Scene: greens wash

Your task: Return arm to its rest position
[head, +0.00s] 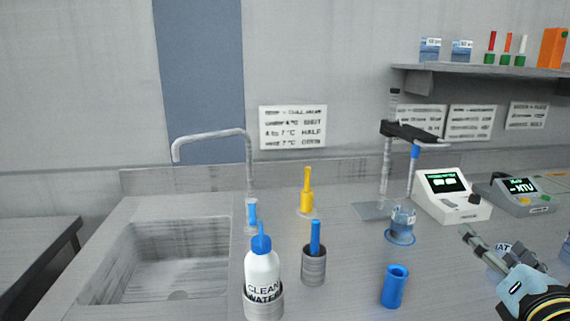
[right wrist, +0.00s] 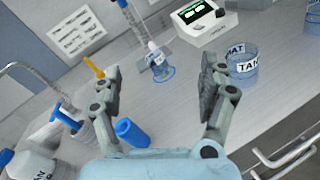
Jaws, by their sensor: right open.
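My right gripper (head: 485,242) shows at the lower right of the head view, above the counter. In the right wrist view its two fingers (right wrist: 160,85) are spread apart with nothing between them. A blue open cylinder (head: 394,287) stands on the counter to the left of the gripper; it also shows low between the fingers in the right wrist view (right wrist: 131,132). A clear beaker with a black-lettered label is partly hidden behind the gripper in the head view and shows by the right finger in the wrist view (right wrist: 242,62). My left gripper is not in view.
A white bottle (head: 262,270), a grey holder (head: 314,268) with a blue-handled item, and a yellow item (head: 306,195) stand left. A beaker (head: 403,222) sits by a stand (head: 387,170). Meters (head: 452,197) stand behind the gripper. The sink (head: 128,250) is far left.

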